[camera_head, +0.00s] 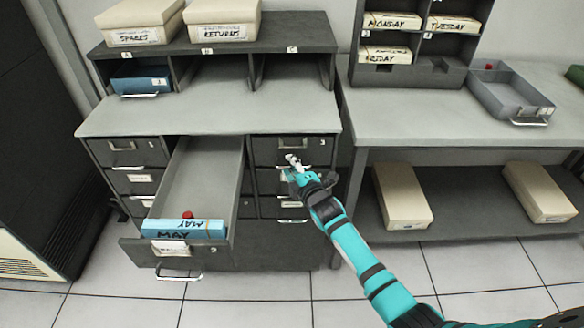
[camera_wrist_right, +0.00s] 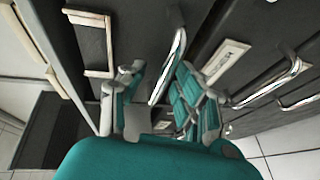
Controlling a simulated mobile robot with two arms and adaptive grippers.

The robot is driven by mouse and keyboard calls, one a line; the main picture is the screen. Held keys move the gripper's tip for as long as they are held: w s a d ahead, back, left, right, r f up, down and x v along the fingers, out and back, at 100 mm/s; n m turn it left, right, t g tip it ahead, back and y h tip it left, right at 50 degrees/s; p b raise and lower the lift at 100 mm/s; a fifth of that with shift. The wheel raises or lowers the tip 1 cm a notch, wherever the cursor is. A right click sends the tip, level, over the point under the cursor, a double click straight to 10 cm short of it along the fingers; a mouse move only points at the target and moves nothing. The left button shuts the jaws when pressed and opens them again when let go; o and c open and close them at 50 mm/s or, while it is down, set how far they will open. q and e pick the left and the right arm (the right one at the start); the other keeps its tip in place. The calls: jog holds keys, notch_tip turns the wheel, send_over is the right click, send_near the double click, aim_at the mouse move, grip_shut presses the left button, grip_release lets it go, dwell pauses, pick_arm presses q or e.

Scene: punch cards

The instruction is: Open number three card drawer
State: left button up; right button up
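The number three drawer (camera_head: 268,146) is the top right drawer of the grey cabinet, with a dark front and a small "3" at its right. It is shut. In the right wrist view, its silver handle (camera_wrist_right: 168,62) shows ahead. My right gripper (camera_head: 295,164) is at this drawer's front, and hides much of the handle in the head view. In the wrist view, the right gripper's fingers (camera_wrist_right: 158,88) are apart, with the handle bar showing between them. I cannot tell whether they touch it. My left gripper is not in view.
The number two drawer (camera_head: 208,170) is pulled out, left of number three, with a blue MAY card pack (camera_head: 184,229) at its front. More shut drawers lie below. A table (camera_head: 430,115) stands to the right.

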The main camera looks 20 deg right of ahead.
grip_shut()
dwell(0.4)
jog(key=shift+s+f, duration=0.1)
